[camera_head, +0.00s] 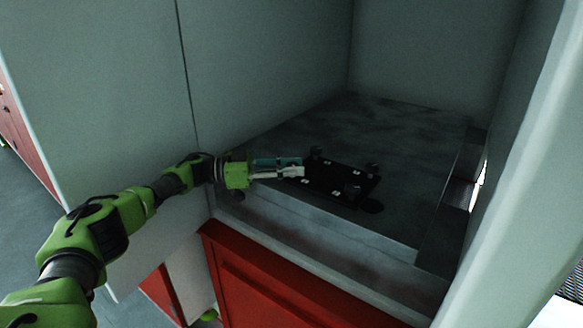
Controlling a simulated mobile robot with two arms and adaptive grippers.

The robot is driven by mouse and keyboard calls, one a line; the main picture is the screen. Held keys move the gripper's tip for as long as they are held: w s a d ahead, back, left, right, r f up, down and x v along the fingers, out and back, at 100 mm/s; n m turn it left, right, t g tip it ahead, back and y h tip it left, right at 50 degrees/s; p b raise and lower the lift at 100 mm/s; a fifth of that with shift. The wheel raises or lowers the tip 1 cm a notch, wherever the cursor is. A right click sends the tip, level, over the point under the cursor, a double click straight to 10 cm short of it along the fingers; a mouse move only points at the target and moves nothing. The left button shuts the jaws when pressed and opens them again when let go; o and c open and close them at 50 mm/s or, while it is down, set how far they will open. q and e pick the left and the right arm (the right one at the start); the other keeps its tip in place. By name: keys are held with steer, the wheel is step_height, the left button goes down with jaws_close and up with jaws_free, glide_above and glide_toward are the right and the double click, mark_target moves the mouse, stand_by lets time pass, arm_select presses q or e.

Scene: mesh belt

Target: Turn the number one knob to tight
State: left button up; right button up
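A black plate (328,178) lies flat on a dark metal block inside a pale enclosure. Small dark knobs stand near its corners: one at the back (316,153), one at the right (372,169) and one at the front (351,190). No number is readable on any knob. My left gripper (298,168) reaches in from the left, its fingers pointing right over the plate's left corner. The fingers lie close together. They hide that corner, so I cannot tell whether they hold a knob there. My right gripper is out of view.
The dark metal block (400,128) has bare room behind the plate. Pale walls (270,70) close in at the left and back, and a pale post (520,165) stands at the right. A red panel (275,285) is below the front edge.

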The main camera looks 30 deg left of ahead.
mark_target(293, 164)
arm_select(q)
steer(key=o, duration=0.4)
steer(key=shift+d, duration=0.1)
step_height(293, 164, up, 10)
steer(key=shift+w+f, duration=0.1)
stand_by(0.4)
